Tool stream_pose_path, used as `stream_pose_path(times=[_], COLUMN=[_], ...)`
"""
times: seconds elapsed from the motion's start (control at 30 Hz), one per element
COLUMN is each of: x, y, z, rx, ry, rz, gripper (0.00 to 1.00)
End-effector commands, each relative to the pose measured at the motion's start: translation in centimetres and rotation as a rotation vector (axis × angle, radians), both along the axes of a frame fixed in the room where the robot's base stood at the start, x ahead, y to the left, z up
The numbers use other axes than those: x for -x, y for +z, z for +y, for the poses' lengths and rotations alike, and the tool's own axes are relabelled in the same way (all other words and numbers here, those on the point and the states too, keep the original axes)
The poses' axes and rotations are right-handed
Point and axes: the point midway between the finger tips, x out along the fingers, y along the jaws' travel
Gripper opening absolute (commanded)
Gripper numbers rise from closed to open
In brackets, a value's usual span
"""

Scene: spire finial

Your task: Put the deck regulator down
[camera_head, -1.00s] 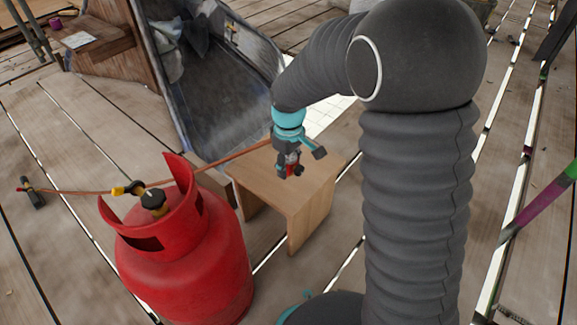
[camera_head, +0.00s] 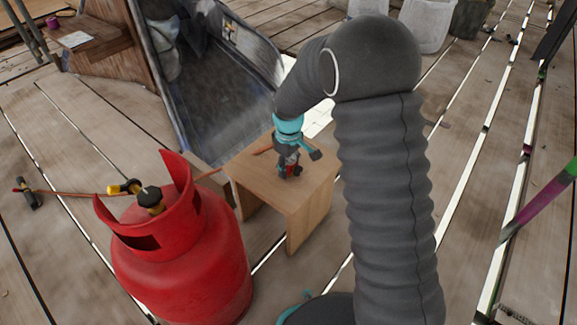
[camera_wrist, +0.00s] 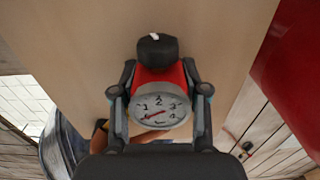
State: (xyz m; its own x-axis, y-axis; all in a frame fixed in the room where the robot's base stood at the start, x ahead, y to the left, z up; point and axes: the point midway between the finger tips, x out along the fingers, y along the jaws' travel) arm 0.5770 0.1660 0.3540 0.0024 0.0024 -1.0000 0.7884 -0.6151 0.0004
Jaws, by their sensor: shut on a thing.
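The deck regulator is a red body with a round white dial gauge and a black knob. It shows clearly in the wrist view (camera_wrist: 160,108), between the two fingers of my gripper (camera_wrist: 160,95), which is shut on it. In the head view the regulator (camera_head: 291,170) is small and partly hidden by my gripper (camera_head: 288,158). It is at the top of a small wooden table (camera_head: 300,195). I cannot tell for sure whether its underside touches the tabletop.
A red gas cylinder (camera_head: 185,255) with a brass and black valve (camera_head: 148,198) stands left of the table. An orange hose (camera_head: 80,193) runs across the planks behind it. A dark sloped chute (camera_head: 215,90) stands behind the table. The tabletop around the regulator is mostly clear.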

Motion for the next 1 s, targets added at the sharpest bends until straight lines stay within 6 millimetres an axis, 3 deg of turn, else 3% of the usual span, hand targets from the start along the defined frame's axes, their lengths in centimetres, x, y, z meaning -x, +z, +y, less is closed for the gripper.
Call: stream_pose_path(times=[0.13, 0.17, 0.27, 0.67, 1.0], x=[0.0, 0.0, 0.0, 0.0, 0.0], y=[-0.2, -0.2, -0.2, 0.5, 6.5], z=[0.0, 0.0, 0.0, 0.0, 0.0], rx=[0.000, 0.000, 0.000, 0.000, 0.000], ry=[0.000, 0.000, 0.000, 0.000, 0.000], rz=[0.000, 0.000, 0.000, 0.000, -0.003], gripper=[0.00, 0.47, 0.70, 0.70, 0.70])
